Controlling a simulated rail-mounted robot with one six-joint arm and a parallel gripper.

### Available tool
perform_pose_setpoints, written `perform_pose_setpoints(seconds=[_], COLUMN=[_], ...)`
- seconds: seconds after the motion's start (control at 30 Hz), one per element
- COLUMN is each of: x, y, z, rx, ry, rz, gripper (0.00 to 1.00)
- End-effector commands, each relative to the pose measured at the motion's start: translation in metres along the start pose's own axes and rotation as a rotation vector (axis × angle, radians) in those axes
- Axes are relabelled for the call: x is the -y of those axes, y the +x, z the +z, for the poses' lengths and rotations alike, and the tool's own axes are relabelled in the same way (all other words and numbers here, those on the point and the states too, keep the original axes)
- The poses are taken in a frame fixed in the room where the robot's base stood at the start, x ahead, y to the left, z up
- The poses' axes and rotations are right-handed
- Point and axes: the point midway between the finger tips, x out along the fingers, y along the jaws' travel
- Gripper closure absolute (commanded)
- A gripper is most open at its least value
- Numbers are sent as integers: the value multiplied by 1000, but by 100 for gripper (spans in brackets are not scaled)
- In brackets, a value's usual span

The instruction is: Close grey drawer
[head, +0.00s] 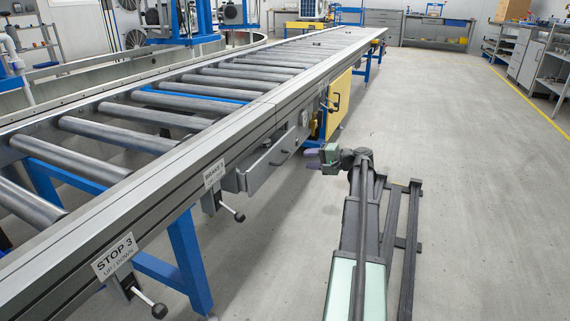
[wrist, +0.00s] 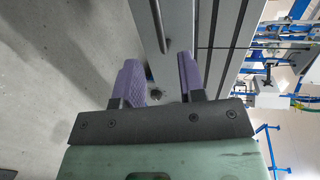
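A grey panel (wrist: 178,22) with a bar handle (wrist: 159,26) lies beyond the fingertips, seemingly the drawer front.
The roller conveyor (head: 150,180) runs along the left, on blue legs (head: 187,262). A yellow cabinet (head: 339,103) sits under it beyond my gripper. Black stop levers (head: 230,208) stick out from the rail.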

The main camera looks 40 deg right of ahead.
Motion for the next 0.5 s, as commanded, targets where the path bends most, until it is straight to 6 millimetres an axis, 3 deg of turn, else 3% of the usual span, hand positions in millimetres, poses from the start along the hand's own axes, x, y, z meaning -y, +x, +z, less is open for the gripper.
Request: perform_pose_setpoints(seconds=[0.3, 0.5], x=[-4, -2], y=[72, 99], z=[0, 0], rx=[1, -1], ry=[0, 1], rz=[2, 3], gripper=[63, 63])
